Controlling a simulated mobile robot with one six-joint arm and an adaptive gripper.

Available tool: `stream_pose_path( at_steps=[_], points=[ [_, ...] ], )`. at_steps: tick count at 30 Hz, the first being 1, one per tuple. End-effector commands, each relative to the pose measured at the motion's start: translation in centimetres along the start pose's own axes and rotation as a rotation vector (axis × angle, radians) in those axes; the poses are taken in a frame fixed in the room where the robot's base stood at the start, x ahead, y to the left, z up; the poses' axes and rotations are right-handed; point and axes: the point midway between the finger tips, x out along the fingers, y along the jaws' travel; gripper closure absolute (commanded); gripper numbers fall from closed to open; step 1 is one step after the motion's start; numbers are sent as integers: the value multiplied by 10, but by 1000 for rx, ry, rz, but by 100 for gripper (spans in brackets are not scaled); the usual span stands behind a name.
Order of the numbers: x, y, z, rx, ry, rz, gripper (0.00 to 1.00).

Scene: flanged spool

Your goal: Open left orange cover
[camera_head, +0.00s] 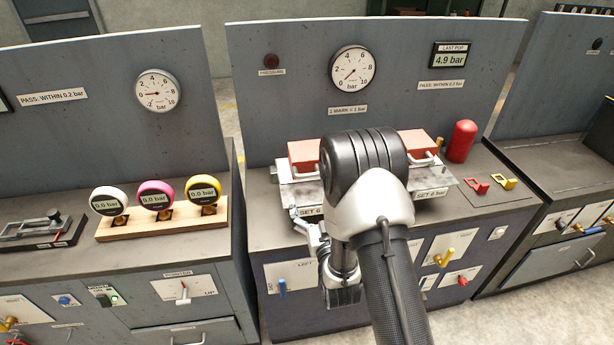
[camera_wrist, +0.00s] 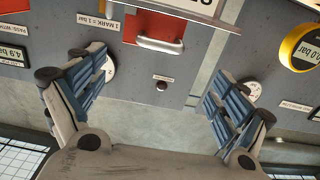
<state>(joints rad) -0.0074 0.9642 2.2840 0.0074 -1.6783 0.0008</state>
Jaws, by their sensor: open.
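The left orange cover (camera_head: 303,152), red-orange and block-like, lies closed on a metal fixture on the middle bench, partly hidden by my arm. A similar right cover (camera_head: 418,143) sits beyond my arm. In the wrist view, which looks upside down, a red-orange cover (camera_wrist: 152,22) with a pale bar handle (camera_wrist: 160,43) shows at the top; it appears to be the left one. My gripper (camera_wrist: 155,78) is open and empty, its two blue-grey fingers wide apart and clear of the handle. In the head view my gripper (camera_head: 340,280) hangs in front of the bench, mostly behind my arm.
A red cylinder (camera_head: 461,141) stands to the right on the bench, near red and yellow tags (camera_head: 490,183). Three round gauges (camera_head: 155,200) stand on a wooden block on the left bench. An upright panel with a dial (camera_head: 352,69) rises behind the fixture.

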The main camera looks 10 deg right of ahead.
Motion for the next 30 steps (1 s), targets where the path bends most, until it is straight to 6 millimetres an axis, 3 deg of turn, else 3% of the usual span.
stream_pose_path(
  at_steps=[9, 15, 21, 30],
  points=[
    [71, 0, 0, 0, 4, 0, 8],
    [104, 0, 1, 0, 1, 0, 8],
    [119, 0, 0, 0, 0, 0, 8],
    [121, 0, 0, 0, -1, 0, 8]
  ],
)
